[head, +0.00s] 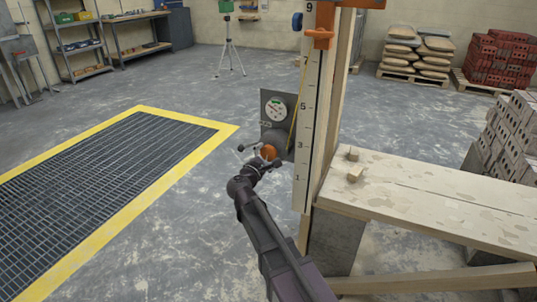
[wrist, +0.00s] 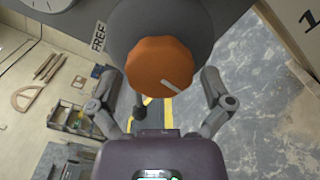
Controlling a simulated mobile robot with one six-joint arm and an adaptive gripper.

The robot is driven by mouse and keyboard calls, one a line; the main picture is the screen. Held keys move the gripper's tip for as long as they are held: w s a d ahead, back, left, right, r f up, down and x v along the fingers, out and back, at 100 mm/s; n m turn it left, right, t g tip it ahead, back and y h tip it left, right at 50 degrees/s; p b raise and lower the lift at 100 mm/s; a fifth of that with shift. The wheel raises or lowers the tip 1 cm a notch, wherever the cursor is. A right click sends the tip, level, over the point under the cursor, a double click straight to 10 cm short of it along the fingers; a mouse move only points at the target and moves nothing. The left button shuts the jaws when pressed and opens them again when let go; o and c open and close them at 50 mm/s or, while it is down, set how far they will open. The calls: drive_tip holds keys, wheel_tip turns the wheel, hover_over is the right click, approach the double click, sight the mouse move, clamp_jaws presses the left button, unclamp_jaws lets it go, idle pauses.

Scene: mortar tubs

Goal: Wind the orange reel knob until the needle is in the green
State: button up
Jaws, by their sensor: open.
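The orange reel knob (head: 268,152) is on a grey panel (head: 264,118) beside the numbered board. In the wrist view the orange knob (wrist: 160,68) is large, with a pale mark pointing to its lower right, on a dark round housing (wrist: 197,22). My gripper (head: 255,150) is at the knob; in the wrist view its fingers (wrist: 160,92) are open, one on each side of the knob, and I cannot tell whether they touch it. The dial (head: 275,108) is above the knob, with a needle and a green part too small to read. A "FREE" label (wrist: 98,37) shows left of the housing.
A numbered board (head: 305,120) stands right of the panel. A plank bench (head: 420,195) with wooden pieces is at right. A yellow-edged floor grate (head: 100,160) lies left. Bags (head: 415,50) and bricks (head: 500,55) are at the back.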

drive_tip(key=shift+w+d, duration=0.2)
drive_tip(key=shift+w, duration=0.35)
drive_tip(key=c, duration=0.9)
drive_tip(key=shift+m, duration=0.4)
drive_tip(key=m, duration=1.1)
